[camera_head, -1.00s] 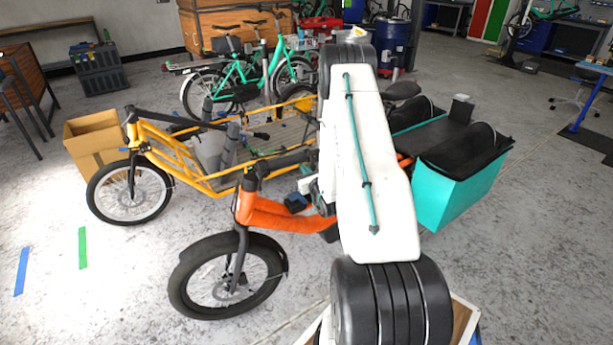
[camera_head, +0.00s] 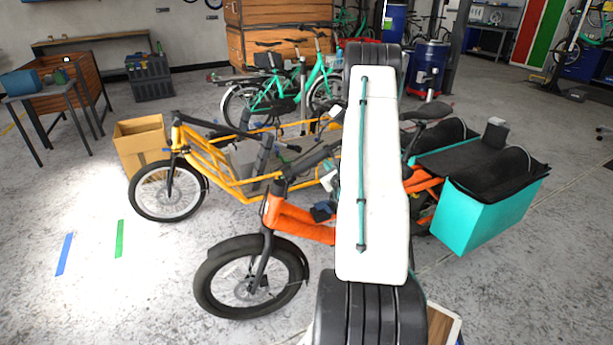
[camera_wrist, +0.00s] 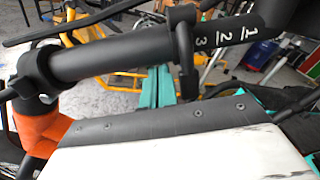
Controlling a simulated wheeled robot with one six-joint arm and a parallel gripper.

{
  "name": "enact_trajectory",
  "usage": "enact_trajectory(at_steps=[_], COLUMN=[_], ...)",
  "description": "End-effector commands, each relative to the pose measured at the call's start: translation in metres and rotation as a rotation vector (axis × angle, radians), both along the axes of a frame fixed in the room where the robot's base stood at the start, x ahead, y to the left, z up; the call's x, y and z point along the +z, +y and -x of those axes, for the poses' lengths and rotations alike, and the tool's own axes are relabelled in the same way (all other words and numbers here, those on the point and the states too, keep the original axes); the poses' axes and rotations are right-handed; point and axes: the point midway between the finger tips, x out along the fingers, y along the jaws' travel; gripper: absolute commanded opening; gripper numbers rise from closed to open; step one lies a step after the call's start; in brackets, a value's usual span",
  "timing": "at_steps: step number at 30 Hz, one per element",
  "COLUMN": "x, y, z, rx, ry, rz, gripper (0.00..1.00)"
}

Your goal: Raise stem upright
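The orange cargo bike (camera_head: 300,222) stands in front of me. Its black stem (camera_head: 310,163) leans over to the upper right in the head view, not upright. In the wrist view the stem (camera_wrist: 120,53) lies nearly level across the top, with white marks 1, 2 and 3 on its right part. It rises from an orange frame end (camera_wrist: 40,132) at left. Teal finger-like parts, seemingly my gripper (camera_wrist: 157,88), show just below the stem. Whether they touch it or are open is unclear. In the head view my arm hides the gripper.
A yellow cargo bike (camera_head: 215,165) stands close behind the orange one. A teal box (camera_head: 490,215) sits at the orange bike's rear. A cardboard box (camera_head: 140,143) is at left. The floor at front left is clear, with blue and green tape strips.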

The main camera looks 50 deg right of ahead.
Motion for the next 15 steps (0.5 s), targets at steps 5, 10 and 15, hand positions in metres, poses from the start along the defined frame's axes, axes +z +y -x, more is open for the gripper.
enact_trajectory(at_steps=[5,10,15], x=[0.01,0.0093,0.0087], y=[-0.0104,-0.011,-0.0098], z=[0.0052,0.0056,0.0078], rx=[-0.01,-0.011,-0.011], ry=[0.008,0.008,0.008], rz=[0.034,0.031,0.03], gripper=[0.0,0.0,0.0])
